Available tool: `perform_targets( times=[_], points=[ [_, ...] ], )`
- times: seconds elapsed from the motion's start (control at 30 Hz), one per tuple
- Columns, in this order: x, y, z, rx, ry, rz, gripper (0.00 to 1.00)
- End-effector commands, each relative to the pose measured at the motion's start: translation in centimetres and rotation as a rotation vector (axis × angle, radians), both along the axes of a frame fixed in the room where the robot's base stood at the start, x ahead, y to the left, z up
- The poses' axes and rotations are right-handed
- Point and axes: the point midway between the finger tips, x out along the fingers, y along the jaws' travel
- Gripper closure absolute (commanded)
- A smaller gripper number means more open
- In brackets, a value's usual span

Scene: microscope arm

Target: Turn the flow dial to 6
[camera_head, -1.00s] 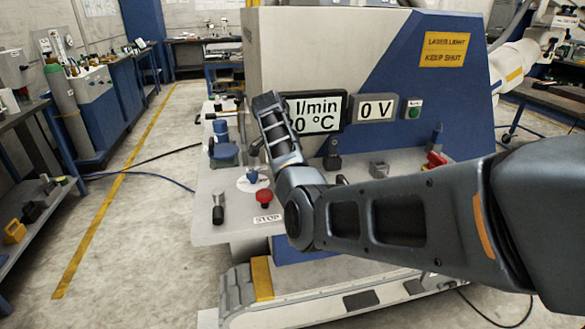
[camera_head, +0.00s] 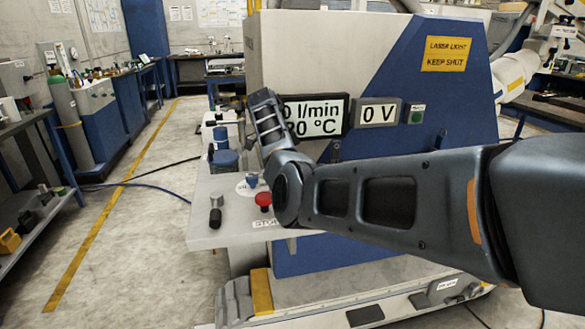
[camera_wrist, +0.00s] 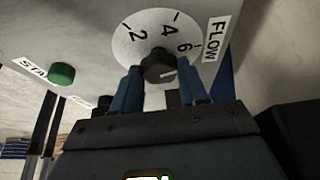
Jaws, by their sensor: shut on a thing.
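The flow dial is a white disc (camera_wrist: 130,42) marked 2, 4 and 6, with a dark knob (camera_wrist: 158,66) at its front edge in the wrist view. The FLOW label (camera_wrist: 215,40) is to its right, beside the 6. My gripper (camera_wrist: 162,80) has its two blue fingers on either side of the knob and is shut on it. A short pale mark shows on the knob's right side; I cannot tell which number the knob points to.
A green START button (camera_wrist: 61,74) is left of the dial in the wrist view.

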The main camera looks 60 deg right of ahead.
Motion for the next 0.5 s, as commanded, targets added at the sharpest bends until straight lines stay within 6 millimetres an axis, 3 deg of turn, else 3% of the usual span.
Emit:
perform_targets(
  times=[0.27,0.3,0.5],
  points=[
    [0.02,-0.07,0.13,-0.002,-0.003,0.000,0.88],
    [0.02,-0.07,0.13,-0.002,-0.003,0.000,0.53],
    [0.01,-0.05,0.07,-0.001,-0.001,0.000,0.34]
  ],
)
